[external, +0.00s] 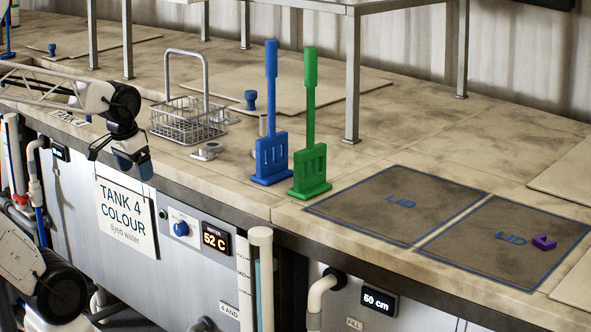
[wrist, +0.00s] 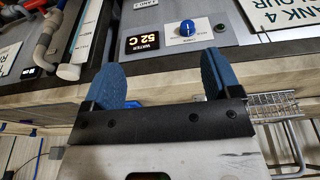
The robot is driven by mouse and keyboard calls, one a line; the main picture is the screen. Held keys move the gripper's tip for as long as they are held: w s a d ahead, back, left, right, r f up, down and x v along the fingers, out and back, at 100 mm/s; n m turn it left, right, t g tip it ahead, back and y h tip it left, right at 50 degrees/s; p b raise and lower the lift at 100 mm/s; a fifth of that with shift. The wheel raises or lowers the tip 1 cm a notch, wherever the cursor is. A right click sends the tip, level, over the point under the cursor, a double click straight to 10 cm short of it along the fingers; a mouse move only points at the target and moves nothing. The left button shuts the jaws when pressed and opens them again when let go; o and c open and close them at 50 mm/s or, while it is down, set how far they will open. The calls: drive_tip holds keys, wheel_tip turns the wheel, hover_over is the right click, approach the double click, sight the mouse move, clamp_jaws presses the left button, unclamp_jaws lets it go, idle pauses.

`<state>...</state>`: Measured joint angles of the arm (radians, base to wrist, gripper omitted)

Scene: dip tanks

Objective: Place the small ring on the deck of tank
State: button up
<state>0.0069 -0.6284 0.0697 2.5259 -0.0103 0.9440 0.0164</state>
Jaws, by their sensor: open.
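A small grey ring-like piece (external: 213,146) lies flat on the tank deck (external: 185,165), in front of the wire basket. A second low grey piece (external: 203,155) lies against it; I cannot tell whether they are one thing. My gripper (external: 133,168) hangs left of them, over the deck's front edge by the Tank 4 sign. In the wrist view my gripper (wrist: 160,78) has its two blue fingers wide apart with nothing between them. That view faces the tank front, and I cannot make out the ring there.
The wire basket (external: 190,120) stands behind the grey pieces; it also shows in the wrist view (wrist: 275,107). A blue paddle (external: 271,160) and green paddle (external: 311,175) stand upright to the right. Two lids (external: 395,205) lie further right, one bearing a purple piece (external: 544,242). Table legs (external: 353,90) stand behind.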

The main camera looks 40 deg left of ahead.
drive_tip(key=shift+s+f, duration=0.1)
drive_tip(key=shift+s, duration=0.1)
drive_tip(key=shift+c, duration=0.3)
drive_tip(key=shift+c, duration=0.8)
drive_tip(key=shift+w, duration=0.15)
drive_tip(key=w+a+r, duration=0.1)
drive_tip(key=w+a, duration=0.2)
drive_tip(key=w, duration=0.8)
drive_tip(key=w+a+m, duration=0.1)
drive_tip(key=w+a, duration=0.2)
drive_tip(key=w, duration=0.8)
drive_tip(key=w+a+r+m+g, duration=0.1)
drive_tip(key=w+a, duration=0.3)
drive_tip(key=w, duration=0.7)
drive_tip(key=shift+w+r, duration=0.35)
drive_tip(key=shift+w, duration=0.05)
drive_tip(key=shift+a+f, duration=0.1)
drive_tip(key=shift+f, duration=0.05)
drive_tip(key=shift+w+f, duration=0.1)
drive_tip(key=shift+f, duration=1.05)
